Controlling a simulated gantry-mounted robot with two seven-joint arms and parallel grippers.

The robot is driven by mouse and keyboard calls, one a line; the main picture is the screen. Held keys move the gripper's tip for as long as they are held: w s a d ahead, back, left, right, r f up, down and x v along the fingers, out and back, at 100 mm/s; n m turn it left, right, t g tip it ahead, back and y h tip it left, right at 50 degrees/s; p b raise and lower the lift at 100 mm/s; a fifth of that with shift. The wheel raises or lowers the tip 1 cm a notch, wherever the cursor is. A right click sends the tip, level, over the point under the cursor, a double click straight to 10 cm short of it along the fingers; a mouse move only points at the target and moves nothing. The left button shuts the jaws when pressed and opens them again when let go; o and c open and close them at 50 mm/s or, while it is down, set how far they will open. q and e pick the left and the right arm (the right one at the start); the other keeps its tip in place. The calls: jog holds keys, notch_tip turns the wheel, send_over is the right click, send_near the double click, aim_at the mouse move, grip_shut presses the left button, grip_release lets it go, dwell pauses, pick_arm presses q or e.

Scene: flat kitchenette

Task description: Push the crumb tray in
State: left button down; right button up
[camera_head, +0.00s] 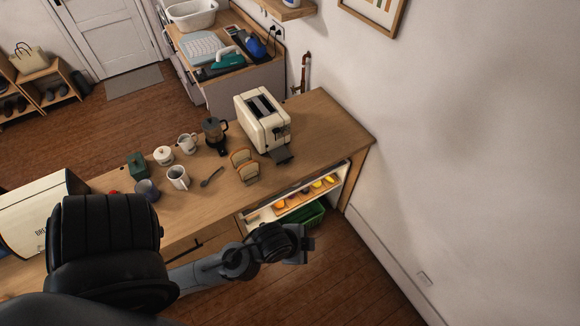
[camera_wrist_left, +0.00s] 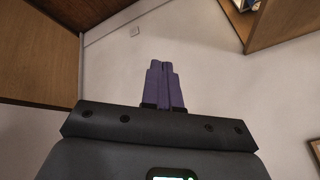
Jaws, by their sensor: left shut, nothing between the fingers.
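A cream toaster (camera_head: 262,122) with two dark slots stands on the wooden counter (camera_head: 322,130), near the wall. Its dark crumb tray (camera_head: 280,156) sticks out at the toaster's base, toward the counter's front edge. My left gripper (camera_head: 304,244) is in front of the counter, below and to the right of the tray, and apart from it. In the left wrist view its purple fingers (camera_wrist_left: 164,86) are together with nothing between them, against the white wall. The toaster and tray are not in the left wrist view. My right gripper is not in view.
Bread slices (camera_head: 244,165) stand left of the tray, with a spoon (camera_head: 211,177), mugs (camera_head: 178,178) and a coffee press (camera_head: 215,134) farther left. Below the counter is an open shelf with fruit and a green crate (camera_head: 300,218). The counter right of the toaster is clear.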

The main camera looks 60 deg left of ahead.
pick_arm(q)
jog(key=w+a+f+y+b, duration=0.2)
jog(key=a+f+y+b, duration=0.4)
jog(key=a, duration=0.7)
jog(key=w+a+f+y+b, duration=0.3)
jog(key=a+f, duration=0.4)
jog(key=a, duration=0.6)
jog(key=n+g+y+b, duration=0.3)
jog(key=n+g+b, duration=0.4)
jog(key=b, duration=0.9)
send_near(291, 171)
jog(key=a, duration=0.2)
jog(key=a+f+b, duration=0.1)
jog(key=a, duration=0.1)
jog(key=a+b, duration=0.1)
jog(key=a, duration=0.2)
jog(key=shift+s+f, duration=0.15)
jog(key=shift+s, duration=0.15)
jog(key=shift+a, duration=0.95)
